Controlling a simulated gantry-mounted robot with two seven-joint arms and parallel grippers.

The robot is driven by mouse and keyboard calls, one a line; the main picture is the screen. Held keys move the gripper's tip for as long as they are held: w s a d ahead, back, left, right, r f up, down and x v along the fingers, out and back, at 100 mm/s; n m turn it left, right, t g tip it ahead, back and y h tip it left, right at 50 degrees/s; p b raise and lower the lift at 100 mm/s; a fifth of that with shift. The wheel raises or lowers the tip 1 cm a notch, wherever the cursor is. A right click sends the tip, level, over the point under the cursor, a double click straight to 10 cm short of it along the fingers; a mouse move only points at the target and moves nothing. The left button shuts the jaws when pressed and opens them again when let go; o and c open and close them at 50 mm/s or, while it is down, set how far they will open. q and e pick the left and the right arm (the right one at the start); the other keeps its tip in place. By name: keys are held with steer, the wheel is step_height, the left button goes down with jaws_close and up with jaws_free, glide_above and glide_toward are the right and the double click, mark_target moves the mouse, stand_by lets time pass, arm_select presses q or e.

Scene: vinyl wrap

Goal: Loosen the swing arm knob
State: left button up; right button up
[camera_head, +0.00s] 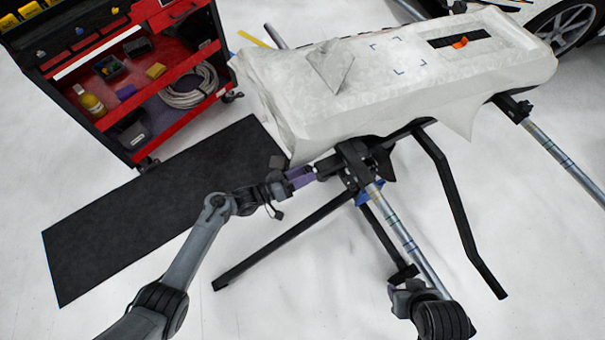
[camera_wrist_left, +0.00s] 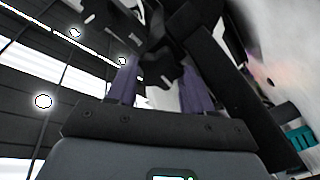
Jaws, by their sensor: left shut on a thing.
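My left gripper (camera_head: 303,176), with purple fingers, reaches from the left to the black clamp joint under the near edge of the wrapped panel. It is shut on the swing arm knob (camera_head: 322,170), a small dark part at the left side of that joint. In the left wrist view the purple fingers (camera_wrist_left: 158,88) stand on either side of the dark knob (camera_wrist_left: 160,76). The fingers partly hide the knob. Part of my right arm shows at the bottom, near the silver tube, but its fingers cannot be made out.
The panel (camera_head: 300,105), draped in white film, lies across the stand. A silver tube (camera_head: 412,245) and black stand legs (camera_head: 290,245) spread below it. A black mat (camera_head: 150,215) and a red tool cart (camera_head: 185,120) are at the left. A car wheel (camera_head: 567,30) shows top right.

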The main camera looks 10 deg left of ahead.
arm_select(q)
steer(key=o, duration=0.8)
steer(key=shift+c, duration=0.2)
steer(key=p+v, duration=0.3)
steer(key=v, duration=0.7)
steer(key=shift+s+a, duration=0.25)
steer(key=shift+a, duration=0.05)
